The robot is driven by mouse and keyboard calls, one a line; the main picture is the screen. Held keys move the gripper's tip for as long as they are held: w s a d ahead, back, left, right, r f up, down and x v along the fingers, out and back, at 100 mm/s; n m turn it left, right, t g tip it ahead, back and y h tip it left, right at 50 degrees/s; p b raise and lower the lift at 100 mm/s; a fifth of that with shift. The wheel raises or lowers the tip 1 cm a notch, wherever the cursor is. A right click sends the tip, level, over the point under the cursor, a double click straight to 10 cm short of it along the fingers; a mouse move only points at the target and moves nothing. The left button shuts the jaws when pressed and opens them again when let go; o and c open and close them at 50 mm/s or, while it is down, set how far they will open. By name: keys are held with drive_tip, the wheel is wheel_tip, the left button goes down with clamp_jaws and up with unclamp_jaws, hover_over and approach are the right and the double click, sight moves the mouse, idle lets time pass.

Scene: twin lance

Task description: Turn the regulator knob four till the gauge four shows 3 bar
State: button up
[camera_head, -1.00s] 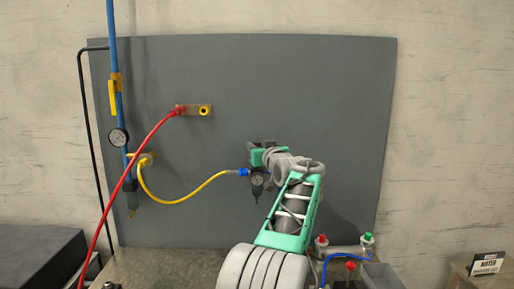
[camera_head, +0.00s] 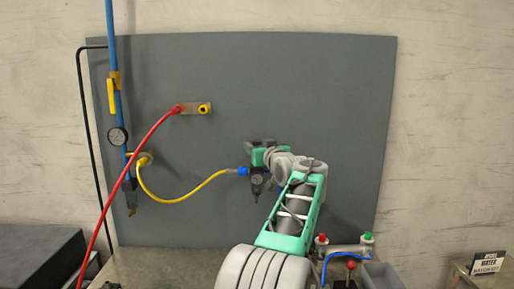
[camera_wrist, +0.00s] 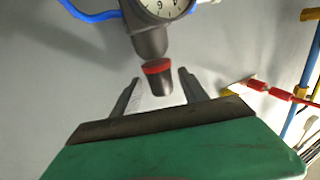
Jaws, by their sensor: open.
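The regulator knob (camera_wrist: 160,84) is a dark, short cylinder with a red ring at its base. In the wrist view it hangs below the grey regulator body (camera_wrist: 150,41) and the white round gauge (camera_wrist: 160,6), which is cut by the top edge. My gripper (camera_wrist: 159,77) is open, with one finger on each side of the knob and visible gaps. In the head view the small gauge (camera_head: 257,181) sits on the regulator beside a blue fitting; my arm partly covers this spot and the knob cannot be made out. The needle reading is not legible.
A yellow hose (camera_head: 188,200) runs left from the regulator. A red hose (camera_head: 140,150) crosses the grey panel (camera_head: 300,80). A fixture with red and green knobs (camera_head: 345,249) stands at lower right.

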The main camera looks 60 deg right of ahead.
drive_tip(key=b+v, duration=0.2)
drive_tip(key=v, duration=0.5)
drive_tip(key=w+a+f+n+y, duration=0.2)
drive_tip(key=w+a+f+y, duration=0.3)
drive_tip(key=w+a, duration=0.65)
drive_tip(key=w+a+f+n+g+y, duration=0.1)
drive_tip(key=w+a+f+y, duration=0.1)
drive_tip(key=w+a+f, duration=0.45)
drive_tip(key=w+a+f+n+g+y, duration=0.1)
drive_tip(key=w+a+f, duration=0.3)
drive_tip(key=a, duration=0.6)
drive_tip(key=a+f+n+g+y, duration=0.1)
drive_tip(key=a+f, duration=0.3)
drive_tip(key=a, duration=0.3)
drive_tip(key=a+f+g+y, duration=0.1)
drive_tip(key=a+f+y, duration=0.1)
drive_tip(key=a+f, duration=0.3)
drive_tip(key=s+a+f+n+g, duration=0.2)
drive_tip(key=s+a+f+g, duration=0.1)
drive_tip(key=s+a+f, duration=0.3)
drive_tip(key=s+a+f+n+g+y, duration=0.1)
drive_tip(key=s+a+f, duration=0.5)
drive_tip(key=a, duration=0.9)
drive_tip(key=s+n+g, duration=0.1)
drive_tip(key=s, duration=0.2)
drive_tip(key=shift+s+f+g+y, duration=0.15)
drive_tip(key=shift+s+g+y, duration=0.15)
drive_tip(key=shift+s+g, duration=0.1)
